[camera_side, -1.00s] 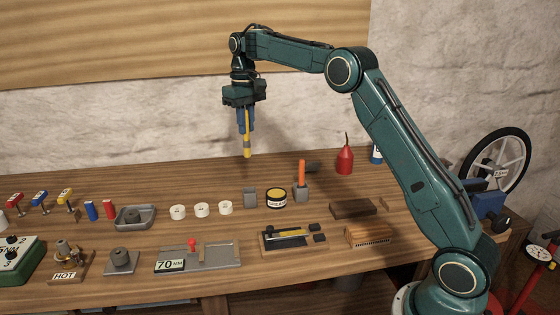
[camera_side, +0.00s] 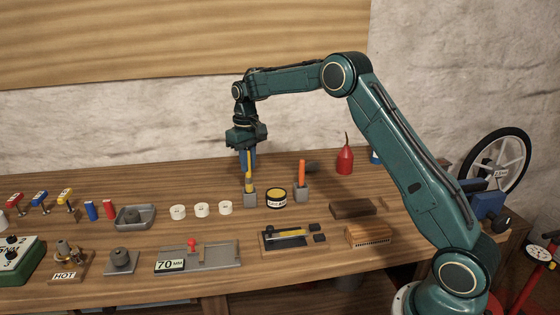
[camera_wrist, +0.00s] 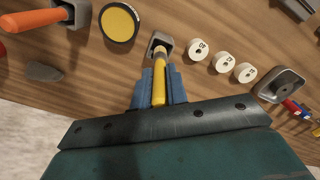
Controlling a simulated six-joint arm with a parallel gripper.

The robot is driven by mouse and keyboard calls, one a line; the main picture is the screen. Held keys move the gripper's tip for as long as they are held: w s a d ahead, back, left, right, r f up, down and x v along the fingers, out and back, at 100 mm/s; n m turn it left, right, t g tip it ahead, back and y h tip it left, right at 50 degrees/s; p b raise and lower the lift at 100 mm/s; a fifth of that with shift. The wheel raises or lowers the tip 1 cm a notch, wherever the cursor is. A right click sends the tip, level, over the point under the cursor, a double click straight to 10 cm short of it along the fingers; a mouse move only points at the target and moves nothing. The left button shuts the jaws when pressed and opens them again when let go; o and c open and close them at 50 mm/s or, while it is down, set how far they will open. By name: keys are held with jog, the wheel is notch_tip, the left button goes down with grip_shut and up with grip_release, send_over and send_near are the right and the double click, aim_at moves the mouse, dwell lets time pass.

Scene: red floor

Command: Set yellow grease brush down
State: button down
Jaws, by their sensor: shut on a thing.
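The yellow grease brush (camera_side: 249,179) is upright between the blue fingers of my gripper (camera_side: 248,162). In the wrist view the gripper (camera_wrist: 160,86) is shut on the brush's yellow handle (camera_wrist: 159,85). The brush's lower end is at the grey block holder (camera_side: 250,199), which also shows in the wrist view (camera_wrist: 168,41). The end appears to be in the holder's opening. How deep it sits is hidden.
A round yellow-topped tin (camera_side: 276,197) stands just right of the holder. Beyond it, an orange-handled tool (camera_side: 301,173) stands in a second grey block (camera_side: 301,194). Several white rings (camera_side: 202,209) lie to the left. A red oil can (camera_side: 344,160) stands behind right.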

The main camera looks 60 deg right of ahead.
aim_at(249, 177)
jog(key=shift+f, duration=2.1)
jog(key=shift+f, duration=0.1)
jog(key=c, duration=1.4)
grip_release()
notch_tip(249, 177, up, 11)
jog(key=shift+r, duration=0.6)
